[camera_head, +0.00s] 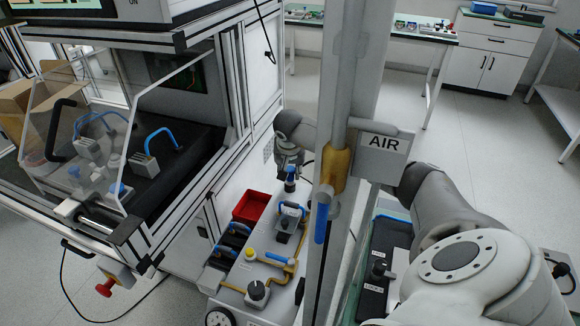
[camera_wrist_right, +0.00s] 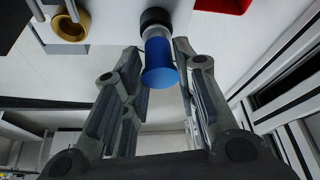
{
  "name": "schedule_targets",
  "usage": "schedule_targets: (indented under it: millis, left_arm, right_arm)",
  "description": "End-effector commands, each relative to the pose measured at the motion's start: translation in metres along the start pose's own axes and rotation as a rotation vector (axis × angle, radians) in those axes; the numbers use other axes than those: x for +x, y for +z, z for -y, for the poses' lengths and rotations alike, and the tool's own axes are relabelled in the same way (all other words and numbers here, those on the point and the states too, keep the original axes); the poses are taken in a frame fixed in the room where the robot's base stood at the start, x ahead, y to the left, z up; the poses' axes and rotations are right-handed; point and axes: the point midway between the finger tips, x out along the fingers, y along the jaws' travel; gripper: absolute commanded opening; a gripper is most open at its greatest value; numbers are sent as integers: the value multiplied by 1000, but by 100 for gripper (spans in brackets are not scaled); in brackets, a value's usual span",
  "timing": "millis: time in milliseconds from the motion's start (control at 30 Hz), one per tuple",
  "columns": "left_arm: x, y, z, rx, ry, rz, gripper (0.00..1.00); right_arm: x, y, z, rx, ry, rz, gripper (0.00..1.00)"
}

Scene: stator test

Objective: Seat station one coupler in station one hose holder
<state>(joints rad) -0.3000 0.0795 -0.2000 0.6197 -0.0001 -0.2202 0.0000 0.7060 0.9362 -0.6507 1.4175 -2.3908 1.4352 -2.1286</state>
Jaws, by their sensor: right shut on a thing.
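My right gripper (camera_head: 289,162) points down over the white cart in the head view, its arm passing behind the grey post. In the right wrist view the fingers (camera_wrist_right: 158,58) are shut on the blue coupler (camera_wrist_right: 160,66), one on each side. The coupler has a grey collar, and a black ring-shaped part (camera_wrist_right: 155,18) is at its far end. I cannot tell whether that black part belongs to the coupler or the cart. A gold ring-shaped cup (camera_wrist_right: 70,26) on the white surface lies to the left, apart from the coupler. I cannot tell for sure which part is the hose holder. My left gripper is out of view.
A red bin (camera_head: 251,206) stands beside the cart panel, with a yellow button (camera_head: 250,254) and black knob (camera_head: 257,291) nearer. The grey post with the AIR sign (camera_head: 382,142) hides part of the cart. The framed machine (camera_head: 215,110) stands left.

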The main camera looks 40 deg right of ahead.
Motion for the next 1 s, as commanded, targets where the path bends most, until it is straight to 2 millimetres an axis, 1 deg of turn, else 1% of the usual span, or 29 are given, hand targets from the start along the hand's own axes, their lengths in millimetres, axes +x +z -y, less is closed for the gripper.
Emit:
schedule_targets:
  millis: [267, 300, 467, 800, 867, 967, 1000]
  left_arm:
    - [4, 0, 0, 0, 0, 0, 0]
    - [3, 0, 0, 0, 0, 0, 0]
    - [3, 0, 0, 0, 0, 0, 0]
    - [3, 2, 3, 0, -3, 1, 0]
    - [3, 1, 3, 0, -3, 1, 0]
    - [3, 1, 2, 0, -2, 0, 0]
    - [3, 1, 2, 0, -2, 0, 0]
  right_arm:
    - [4, 1, 0, 1, 0, -1, 1]
    - [3, 1, 0, 1, -1, -1, 32]
    - [3, 1, 0, 1, -1, -1, 52]
    - [2, 1, 0, 0, -1, 0, 52]
    - [-3, 1, 0, 0, -2, -2, 52]
    - [-17, 0, 1, 0, -4, -3, 52]
    - [-24, -1, 0, 0, -3, -5, 52]
